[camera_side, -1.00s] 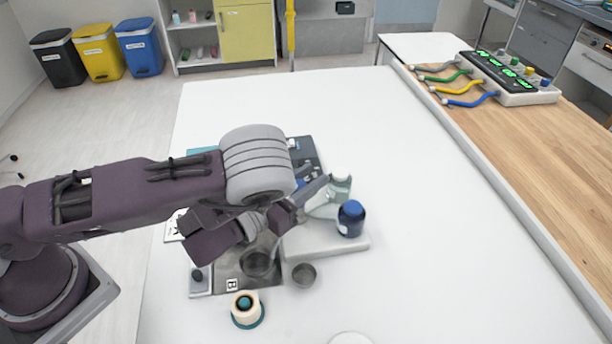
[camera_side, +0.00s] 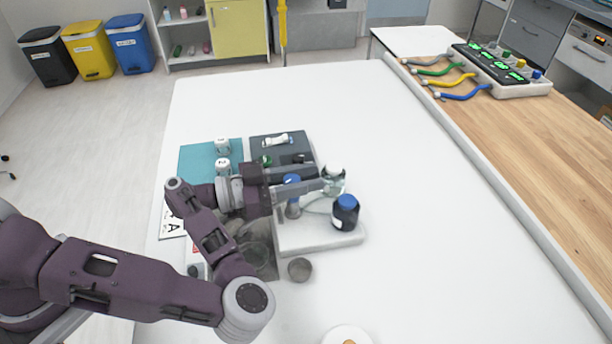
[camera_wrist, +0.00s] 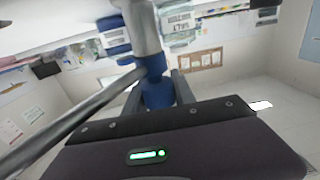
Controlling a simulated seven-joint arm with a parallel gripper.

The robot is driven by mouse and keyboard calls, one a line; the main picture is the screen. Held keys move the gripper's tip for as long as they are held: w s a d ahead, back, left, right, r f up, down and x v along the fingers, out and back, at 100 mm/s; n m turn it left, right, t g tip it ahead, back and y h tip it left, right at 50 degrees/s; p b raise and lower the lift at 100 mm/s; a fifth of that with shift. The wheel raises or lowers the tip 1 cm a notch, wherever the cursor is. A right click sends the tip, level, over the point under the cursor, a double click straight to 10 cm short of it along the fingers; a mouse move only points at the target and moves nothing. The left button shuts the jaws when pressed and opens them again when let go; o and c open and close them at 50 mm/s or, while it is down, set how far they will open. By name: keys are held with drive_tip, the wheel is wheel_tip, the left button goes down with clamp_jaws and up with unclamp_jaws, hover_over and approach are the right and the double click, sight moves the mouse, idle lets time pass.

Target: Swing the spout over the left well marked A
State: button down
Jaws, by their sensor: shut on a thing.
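My gripper (camera_side: 300,180) lies level above the work area, pointing right in the side view. It is shut on a blue grip (camera_wrist: 157,93), which sits between the two fingers in the wrist view. A grey metal post (camera_wrist: 143,28) meets this grip, and a long metal spout (camera_wrist: 75,118) slants from there to the lower left. The blue grip also shows at the fingers in the side view (camera_side: 291,179). A white card marked A (camera_side: 173,227) lies left of a dark steel sink with a round well (camera_side: 257,254). I cannot tell which well the spout tip is over.
A blue-lidded jar (camera_side: 345,212) and a clear white-capped bottle (camera_side: 334,178) stand close on the right by a white tray (camera_side: 315,240). A small metal cup (camera_side: 299,269) is in front. The table's right side is clear.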

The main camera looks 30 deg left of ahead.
idle(0.3)
drive_tip(key=c, duration=1)
unclamp_jaws()
drive_tip(key=shift+c, duration=0.2)
drive_tip(key=shift+w, duration=0.1)
